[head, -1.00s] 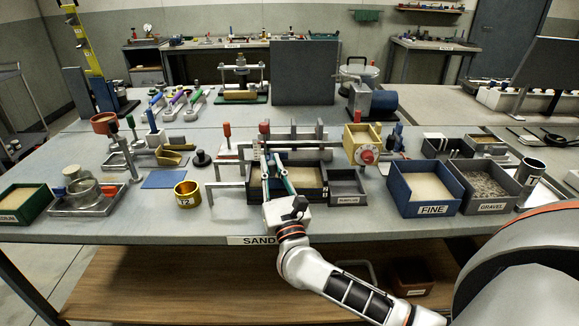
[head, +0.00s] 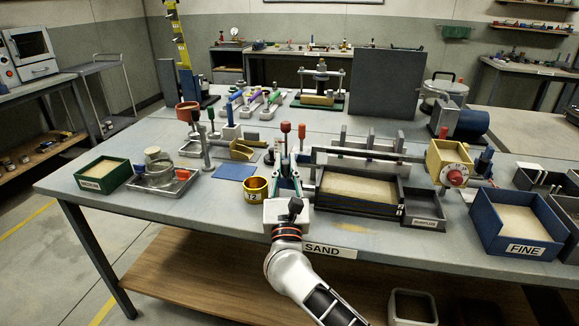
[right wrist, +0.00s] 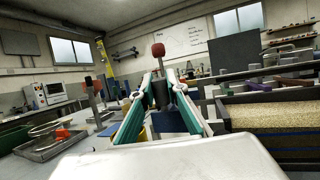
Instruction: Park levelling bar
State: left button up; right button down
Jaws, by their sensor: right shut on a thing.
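My right gripper (head: 285,172) is shut on a dark upright piece with a red knob (head: 286,127), at the left end of the sand tank (head: 352,207). The right wrist view shows the red knob (right wrist: 158,50) standing up between the two teal-lined fingers (right wrist: 160,105). The piece appears to be the levelling bar's handle; its lower part is hidden by my gripper. A long grey bar (head: 365,154) runs along the back of the tank; I cannot tell whether it joins the held piece. My left gripper is not in view.
A brass cup (head: 256,190) stands just left of my right gripper, with a blue mat (head: 232,171) behind it. Another red-handled tool (head: 301,131) stands close behind. A grey surplus tray (head: 423,209) adjoins the tank. The front left table strip is clear.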

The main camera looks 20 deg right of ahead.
jog(key=shift+a+r, duration=0.1)
jog(key=shift+a, duration=0.1)
jog(key=c, duration=2.2)
grip_release()
jog(key=shift+o, duration=1.2)
jog(key=shift+w+a, duration=0.15)
jog(key=v, duration=1.2)
